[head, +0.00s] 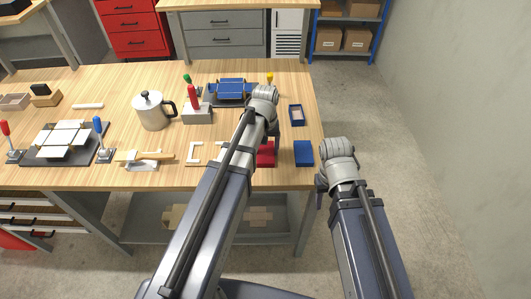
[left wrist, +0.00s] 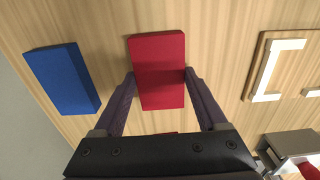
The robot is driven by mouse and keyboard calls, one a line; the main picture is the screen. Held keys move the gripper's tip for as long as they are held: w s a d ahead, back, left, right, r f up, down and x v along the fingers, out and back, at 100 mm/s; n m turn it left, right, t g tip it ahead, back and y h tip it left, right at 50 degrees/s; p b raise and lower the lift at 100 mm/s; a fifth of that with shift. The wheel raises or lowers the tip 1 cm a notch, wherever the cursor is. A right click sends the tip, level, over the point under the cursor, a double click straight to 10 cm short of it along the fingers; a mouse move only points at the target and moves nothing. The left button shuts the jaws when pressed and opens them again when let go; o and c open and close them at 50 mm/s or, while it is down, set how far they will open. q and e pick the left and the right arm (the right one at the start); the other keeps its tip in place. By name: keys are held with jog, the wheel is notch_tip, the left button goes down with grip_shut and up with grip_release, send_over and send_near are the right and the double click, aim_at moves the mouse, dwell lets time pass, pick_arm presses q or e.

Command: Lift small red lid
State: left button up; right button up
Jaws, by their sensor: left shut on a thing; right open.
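The small red lid (left wrist: 158,55) is a flat red rectangle. In the left wrist view it lies between the two fingers of my left gripper (left wrist: 160,78), which is shut on its long sides. In the head view the red lid (head: 266,159) shows partly behind my left arm, near the table's front edge. I cannot tell whether it touches the table. My right gripper (head: 320,188) is off the table's right front corner, empty and apart from everything; its fingers are hard to make out.
A blue lid (head: 304,153) lies just right of the red one. A small dark blue open box (head: 296,115) stands behind it. A fixture with white strips (head: 193,153) is to the left. A kettle (head: 152,112) and box formers (head: 231,89) stand farther back.

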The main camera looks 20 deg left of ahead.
aim_at(265, 152)
pick_arm(q)
jog(key=c, duration=0.5)
jog(key=shift+o, duration=0.2)
jog(key=shift+r, duration=0.15)
notch_tip(265, 152, up, 10)
jog(key=p, duration=1)
